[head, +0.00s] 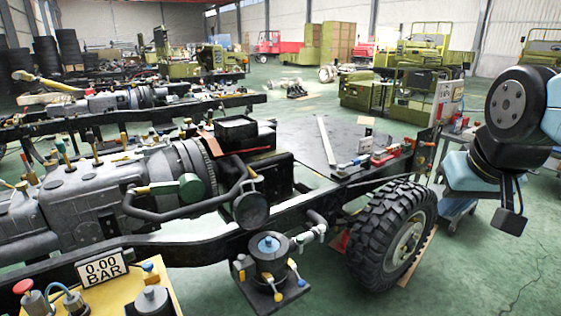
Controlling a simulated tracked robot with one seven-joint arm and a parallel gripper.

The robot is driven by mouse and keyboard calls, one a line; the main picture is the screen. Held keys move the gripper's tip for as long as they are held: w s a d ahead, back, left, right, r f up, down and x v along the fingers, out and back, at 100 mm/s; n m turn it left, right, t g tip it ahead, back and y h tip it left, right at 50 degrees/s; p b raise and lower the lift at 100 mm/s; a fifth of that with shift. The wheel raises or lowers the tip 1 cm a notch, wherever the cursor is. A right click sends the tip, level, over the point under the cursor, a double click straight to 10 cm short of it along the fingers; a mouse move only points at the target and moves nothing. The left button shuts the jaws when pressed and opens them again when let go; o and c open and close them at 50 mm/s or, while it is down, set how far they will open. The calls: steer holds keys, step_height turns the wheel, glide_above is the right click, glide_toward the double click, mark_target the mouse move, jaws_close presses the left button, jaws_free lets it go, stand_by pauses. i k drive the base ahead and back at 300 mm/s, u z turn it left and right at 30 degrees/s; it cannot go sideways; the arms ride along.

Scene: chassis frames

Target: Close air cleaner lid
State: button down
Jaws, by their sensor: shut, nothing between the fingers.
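A dark round canister (268,262) stands on a small black plate beside the chassis rail. It has a grey round top with a blue knob (267,243) and yellow- and blue-tipped levers at its sides. It may be the air cleaner, but I cannot be sure. A black box (236,131) with a raised rim sits higher on the chassis behind the engine; whether it has a lid I cannot tell. My gripper (509,218) hangs at the far right, shut and empty, well apart from both.
A grey engine (85,205) fills the left side. Green floor (480,275) is clear at lower right.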

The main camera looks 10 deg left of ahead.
mark_target(251, 209)
steer(key=z, duration=0.2)
steer(key=i, duration=1.2)
steer(key=u, duration=0.55)
steer(key=i, duration=0.7)
steer(key=u, duration=0.4)
steer(key=k, duration=0.8)
steer(key=u, duration=0.25)
steer(key=i, duration=0.75)
steer(key=z, duration=0.15)
